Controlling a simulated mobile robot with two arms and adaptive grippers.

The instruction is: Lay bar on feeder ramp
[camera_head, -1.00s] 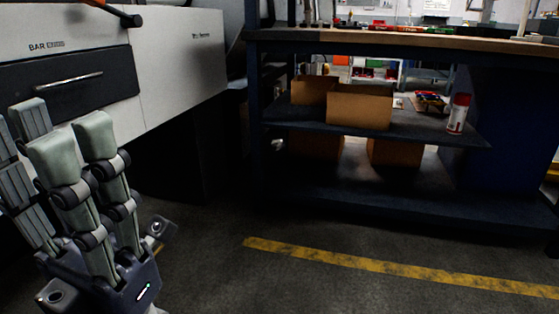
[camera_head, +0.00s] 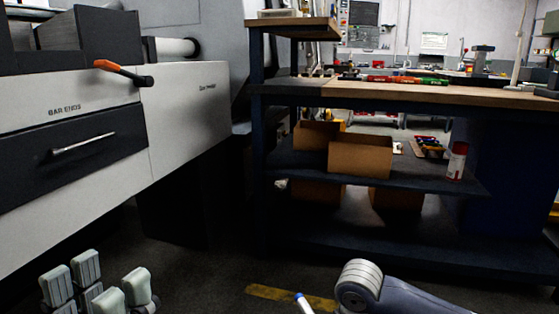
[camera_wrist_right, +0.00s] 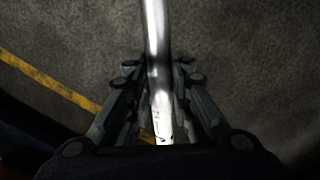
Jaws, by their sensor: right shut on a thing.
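The bar (camera_wrist_right: 157,45) is a shiny silver round rod in the right wrist view, running up out of the picture. My right gripper (camera_wrist_right: 160,95) is shut on it, with fingers on both sides; a pale marked part of the bar shows between them. In the head view a thin pale rod end with a blue tip (camera_head: 303,302) shows at the bottom, perhaps the bar's end. My left gripper (camera_head: 98,284) is open and empty at the bottom left. A white machine (camera_head: 188,112) stands at the left; I cannot clearly make out the feeder ramp among its dark upper parts.
The machine has a dark drawer (camera_head: 100,160) marked "BAR ENDS" and an orange handle (camera_head: 122,70) sticking out. A workbench (camera_head: 420,92) carries tools on top and cardboard boxes (camera_head: 360,158) and a spray can (camera_head: 457,161) on its shelf. Floor lies between machine and bench.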

